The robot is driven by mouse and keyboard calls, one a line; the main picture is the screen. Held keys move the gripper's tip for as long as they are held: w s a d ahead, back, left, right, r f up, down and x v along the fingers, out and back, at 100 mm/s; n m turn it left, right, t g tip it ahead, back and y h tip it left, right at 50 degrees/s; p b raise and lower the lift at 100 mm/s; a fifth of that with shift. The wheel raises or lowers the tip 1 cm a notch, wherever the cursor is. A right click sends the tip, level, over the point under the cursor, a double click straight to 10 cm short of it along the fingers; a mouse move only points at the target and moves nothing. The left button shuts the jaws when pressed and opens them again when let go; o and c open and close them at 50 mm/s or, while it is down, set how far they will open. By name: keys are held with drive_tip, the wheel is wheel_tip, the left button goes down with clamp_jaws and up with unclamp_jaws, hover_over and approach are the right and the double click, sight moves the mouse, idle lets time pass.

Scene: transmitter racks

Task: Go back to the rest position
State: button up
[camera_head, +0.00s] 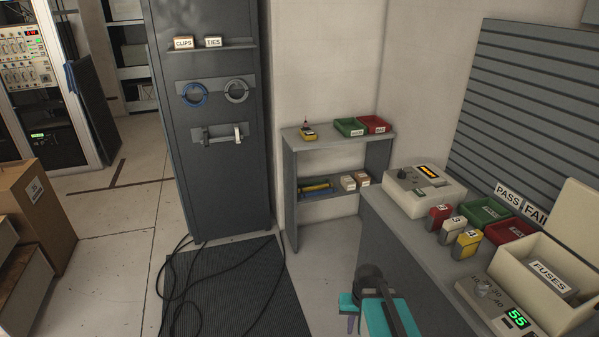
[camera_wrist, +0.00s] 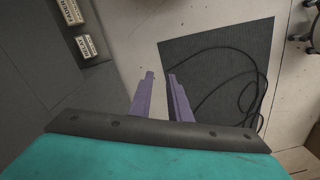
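My gripper (camera_wrist: 160,76) shows in the wrist view as two purple fingers held apart, with nothing between them. The floor and the edge of a dark ribbed mat (camera_wrist: 200,55) lie beyond the fingertips. In the head view my gripper (camera_head: 349,312) is at the bottom centre, beside the left edge of the grey workbench (camera_head: 395,235). Its teal body and dark wrist hide part of it there. It touches nothing that I can see.
The bench holds a tester (camera_head: 424,190), coloured blocks, green and red trays and a fuse box (camera_head: 545,275). A low shelf (camera_head: 337,140) and a dark cabinet (camera_head: 212,120) stand behind. Loose black cables lie on the floor mat (camera_head: 240,290). A cardboard box (camera_head: 38,210) is at left.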

drive_tip(key=s+f+n+g+b, duration=0.1)
drive_tip(key=s+f+g+b, duration=0.4)
drive_tip(key=s+f, duration=1.9)
drive_tip(key=s, duration=0.2)
drive_tip(key=shift+s+a+f+g+b, duration=0.15)
drive_tip(key=shift+s+a+g+b, duration=0.15)
drive_tip(key=shift+g+b, duration=0.1)
